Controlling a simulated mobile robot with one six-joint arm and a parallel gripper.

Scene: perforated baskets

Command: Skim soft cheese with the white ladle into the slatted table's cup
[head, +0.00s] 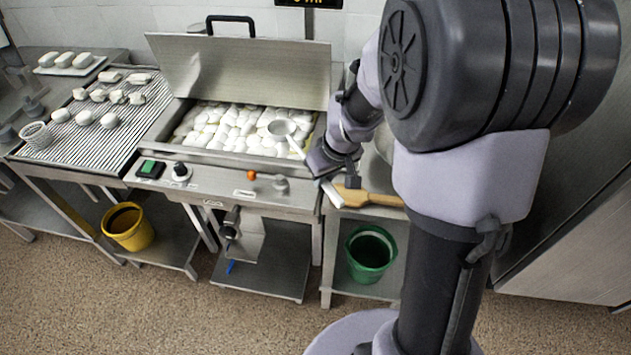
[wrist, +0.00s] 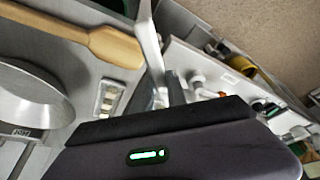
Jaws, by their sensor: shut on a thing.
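The white ladle has its round bowl (head: 282,127) over the right part of the open steel vat (head: 157,128), above lumps of soft white cheese (head: 222,122). I cannot tell whether the bowl touches the cheese or holds any. My gripper (head: 322,166) is shut on the ladle's handle at the vat's right side; the handle's white end sticks out below it. In the wrist view the white handle (wrist: 150,45) rises from between the dark fingers (wrist: 163,92); the bowl is hidden there. The slatted table (head: 95,137) stands left, with a white perforated cup (head: 37,136) upright near its left edge.
Several cheese pieces (head: 110,120) lie on the slats, and a tray (head: 68,68) holds more behind. The vat's raised lid (head: 245,72) stands behind it. A wooden paddle (head: 372,197) lies right of the vat. Yellow (head: 128,227) and green (head: 370,253) buckets stand on lower shelves.

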